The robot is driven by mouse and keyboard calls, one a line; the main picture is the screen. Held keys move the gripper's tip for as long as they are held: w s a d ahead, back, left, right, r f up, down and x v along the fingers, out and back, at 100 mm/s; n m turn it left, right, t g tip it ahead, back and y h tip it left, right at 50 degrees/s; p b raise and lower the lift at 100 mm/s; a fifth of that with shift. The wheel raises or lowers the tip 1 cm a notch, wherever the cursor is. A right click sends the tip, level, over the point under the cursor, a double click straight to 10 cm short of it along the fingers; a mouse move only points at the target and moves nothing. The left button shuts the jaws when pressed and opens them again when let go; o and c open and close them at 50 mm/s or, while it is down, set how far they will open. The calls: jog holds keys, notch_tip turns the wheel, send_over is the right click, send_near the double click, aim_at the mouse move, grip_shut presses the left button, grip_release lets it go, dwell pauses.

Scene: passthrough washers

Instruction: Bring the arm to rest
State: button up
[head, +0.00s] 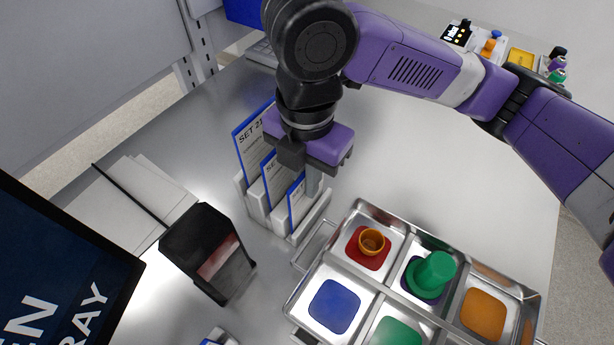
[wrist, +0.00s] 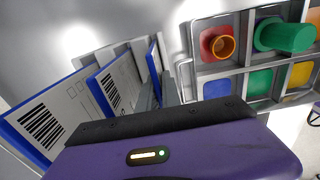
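My gripper (head: 313,185) hangs at the end of my purple arm, pointing down over the right front end of the card rack (head: 318,215). Its grey fingers are close beside the front blue-edged card (head: 297,203). In the wrist view the gripper's fingers (wrist: 165,92) appear narrow and close together, next to the smallest visible card (wrist: 155,65). I cannot tell whether they touch or hold the card, as the gripper body hides much of them. The sorting tray (head: 345,215) stands to the right of the gripper, apart from it.
Two larger cards, one marked SET (head: 247,145), stand in the rack. The tray holds an orange ring-like piece (head: 371,241) on red and a green piece (head: 433,271). A black box (head: 208,253) and screen (head: 60,270) are at left.

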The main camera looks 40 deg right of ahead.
jog(key=o, duration=0.4)
jog(key=o, duration=0.6)
jog(key=shift+c, duration=0.2)
jog(key=shift+r, duration=0.1)
jog(key=shift+r+p, duration=4.25)
jog(key=shift+r, duration=0.2)
jog(key=shift+f, duration=0.1)
